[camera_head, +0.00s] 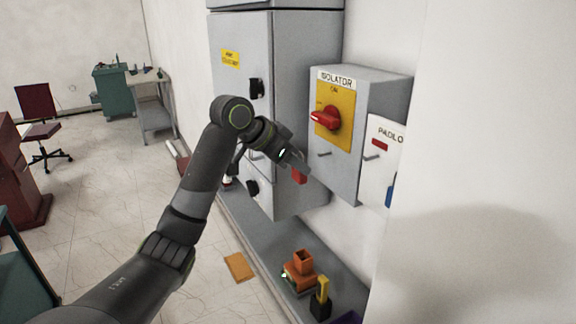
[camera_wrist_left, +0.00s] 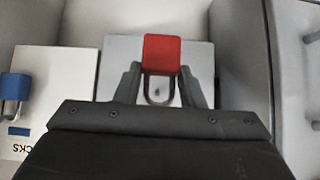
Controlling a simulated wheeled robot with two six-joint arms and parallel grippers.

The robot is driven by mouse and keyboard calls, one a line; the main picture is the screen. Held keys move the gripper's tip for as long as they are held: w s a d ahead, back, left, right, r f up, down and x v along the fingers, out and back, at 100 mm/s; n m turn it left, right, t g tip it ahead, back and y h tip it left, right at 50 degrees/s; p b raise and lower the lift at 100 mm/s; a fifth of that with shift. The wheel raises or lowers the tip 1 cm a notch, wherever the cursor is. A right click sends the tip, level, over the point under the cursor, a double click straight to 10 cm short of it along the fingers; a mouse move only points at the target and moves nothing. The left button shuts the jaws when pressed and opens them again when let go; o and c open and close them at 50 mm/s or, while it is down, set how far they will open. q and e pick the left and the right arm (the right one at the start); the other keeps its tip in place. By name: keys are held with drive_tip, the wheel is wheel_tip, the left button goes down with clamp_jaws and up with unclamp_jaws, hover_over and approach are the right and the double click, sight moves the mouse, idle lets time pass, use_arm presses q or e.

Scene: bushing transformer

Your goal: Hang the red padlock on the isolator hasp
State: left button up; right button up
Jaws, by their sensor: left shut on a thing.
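The red padlock (camera_head: 299,176) is held at the tip of my left gripper (camera_head: 298,164), in front of the isolator's left side and apart from it. In the left wrist view the padlock (camera_wrist_left: 161,54) sits between the two fingers of my left gripper (camera_wrist_left: 160,82), with its shackle pointing down in that picture. The grey isolator box (camera_head: 338,178) is on the wall with a red handle on a yellow plate. Its hasp (camera_head: 323,154) is a small peg below that plate. A small dark spot shows through the shackle in the wrist view. My right gripper is out of view.
A white padlock board (camera_head: 384,140) with a blue padlock (camera_head: 389,190) is right of the isolator. A tall grey cabinet (camera_head: 241,90) stands at its left. A grey ledge (camera_head: 262,240) below carries an orange object (camera_head: 300,270) and a yellow-and-black one (camera_head: 321,298).

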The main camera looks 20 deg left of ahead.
use_arm(q)
drive_tip(key=shift+w+d+f, duration=0.1)
drive_tip(key=shift+w+d, duration=0.15)
drive_tip(key=shift+w, duration=0.15)
drive_tip(key=shift+w+d+f+b, duration=0.1)
drive_tip(key=shift+w+d+b, duration=0.5)
drive_tip(key=shift+w+d, duration=0.35)
drive_tip(key=shift+w+d+f, duration=0.15)
drive_tip(key=shift+w+d, duration=0.25)
drive_tip(key=shift+w, duration=0.2)
drive_tip(key=shift+w+d+f, duration=0.15)
drive_tip(key=shift+w+d, duration=0.2)
drive_tip(key=shift+w, duration=0.25)
drive_tip(key=shift+f+p, duration=0.15)
drive_tip(key=shift+p, duration=0.2)
drive_tip(key=shift+w, duration=0.1)
